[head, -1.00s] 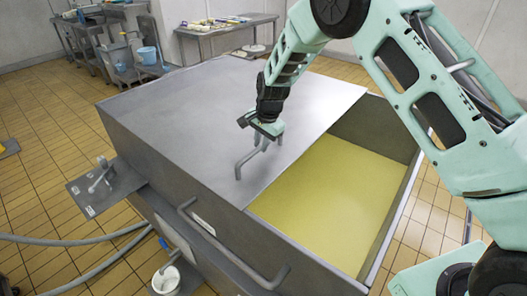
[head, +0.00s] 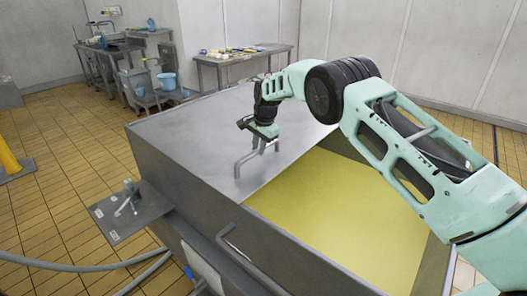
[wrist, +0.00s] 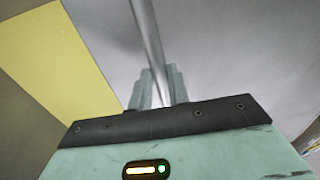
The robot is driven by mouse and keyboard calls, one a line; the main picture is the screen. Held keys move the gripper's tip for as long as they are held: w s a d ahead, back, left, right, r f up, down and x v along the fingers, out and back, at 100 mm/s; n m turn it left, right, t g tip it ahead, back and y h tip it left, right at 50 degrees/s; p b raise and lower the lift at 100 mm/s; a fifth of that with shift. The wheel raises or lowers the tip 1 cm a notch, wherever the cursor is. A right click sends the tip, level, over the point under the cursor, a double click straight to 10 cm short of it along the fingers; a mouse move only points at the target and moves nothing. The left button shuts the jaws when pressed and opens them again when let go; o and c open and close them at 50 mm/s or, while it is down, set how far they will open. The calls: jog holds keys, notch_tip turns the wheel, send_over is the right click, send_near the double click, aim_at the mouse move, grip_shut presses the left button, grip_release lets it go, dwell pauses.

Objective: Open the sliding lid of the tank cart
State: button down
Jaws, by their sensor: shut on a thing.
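The tank cart (head: 160,165) is a large grey metal box. Its flat grey sliding lid (head: 205,125) covers the left part of the opening; the right part is uncovered and shows yellow contents (head: 335,205). A grey bar handle (head: 243,163) stands up from the lid near its right edge. My gripper (head: 266,136) is shut on this handle from above. In the wrist view, the handle bar (wrist: 148,40) runs between the two fingers (wrist: 158,90), with the lid (wrist: 230,50) behind. The fingers partly hide the handle.
A metal plate with a fitting (head: 128,205) juts from the cart's left side, with hoses (head: 80,265) below it. A table (head: 240,60) and a sink unit (head: 150,75) stand at the back wall. Tiled floor (head: 70,150) lies open on the left.

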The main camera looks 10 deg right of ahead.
jog(key=shift+w+a, duration=0.8)
jog(key=shift+w, duration=0.3)
jog(key=c, duration=1.3)
grip_release()
jog(key=shift+r, duration=0.1)
jog(key=s+r+b, duration=0.1)
jog(key=r, duration=0.4)
jog(key=s+d+r+b, duration=0.1)
jog(key=r, duration=0.5)
jog(key=d+r+b, duration=0.1)
jog(key=r, duration=0.5)
jog(key=shift+s, duration=0.4)
